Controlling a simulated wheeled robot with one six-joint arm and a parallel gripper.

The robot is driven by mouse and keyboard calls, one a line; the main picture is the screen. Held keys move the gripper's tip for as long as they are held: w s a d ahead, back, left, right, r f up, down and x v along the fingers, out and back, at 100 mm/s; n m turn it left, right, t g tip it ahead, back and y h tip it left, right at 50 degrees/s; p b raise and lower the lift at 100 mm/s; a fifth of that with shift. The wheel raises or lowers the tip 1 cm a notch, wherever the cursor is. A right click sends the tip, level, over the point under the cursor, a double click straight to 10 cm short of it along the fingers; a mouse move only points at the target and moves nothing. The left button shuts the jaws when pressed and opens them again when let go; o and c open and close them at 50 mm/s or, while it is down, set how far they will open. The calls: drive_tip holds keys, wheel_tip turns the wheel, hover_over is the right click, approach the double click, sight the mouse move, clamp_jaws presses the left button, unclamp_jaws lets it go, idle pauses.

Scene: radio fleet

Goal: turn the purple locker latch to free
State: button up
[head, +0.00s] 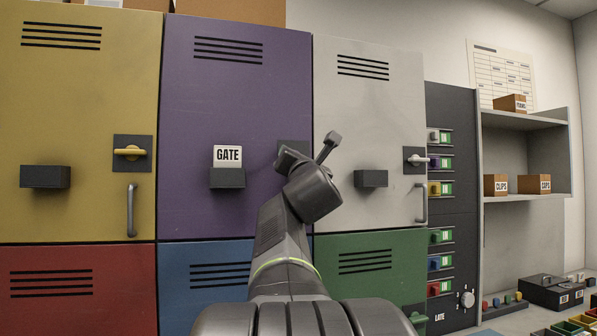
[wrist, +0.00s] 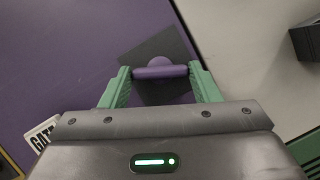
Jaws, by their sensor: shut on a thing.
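The purple locker door (head: 235,110) is in the middle of the head view, with a dark latch plate (head: 293,146) near its right edge. My gripper (head: 287,160) is up against that plate and hides the latch there. In the wrist view the purple latch (wrist: 160,72) is a bar with a round hub, on the dark plate (wrist: 150,50). My gripper's green fingers (wrist: 161,78) are shut on the two ends of the bar. The bar looks slanted relative to the door's edge.
A GATE card (head: 227,156) sits in a dark holder (head: 227,178) left of the latch. A yellow locker (head: 80,120) is on the left and a grey locker (head: 365,115) on the right, with its own dark holder (head: 371,178). Red, blue and green lockers are below.

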drive_tip(key=shift+m+h+b, duration=0.6)
drive_tip(key=shift+m+b, duration=0.3)
drive_tip(key=shift+m, duration=0.3)
drive_tip(key=shift+a+m+b, duration=0.1)
drive_tip(key=shift+m+b, duration=0.2)
drive_tip(key=shift+m, duration=0.3)
drive_tip(key=shift+m+h, duration=0.3)
drive_tip(key=shift+m, duration=0.1)
drive_tip(key=shift+a+r+m+g+h+p, duration=0.15)
drive_tip(key=shift+m+g+h+p, duration=0.4)
drive_tip(key=shift+m, duration=1.25)
drive_tip(key=shift+d+r+m+g+h+p, duration=0.2)
drive_tip(key=shift+m+g+p, duration=0.65)
drive_tip(key=shift+m, duration=0.95)
drive_tip(key=shift+a+r+m+g+h+p, duration=0.15)
drive_tip(key=shift+m+g+h+p, duration=0.55)
drive_tip(key=shift+m, duration=1.1)
drive_tip(key=shift+f+y+p, duration=0.15)
drive_tip(key=shift+y+p, duration=0.1)
drive_tip(key=shift+p, duration=0.05)
drive_tip(key=o, duration=1)
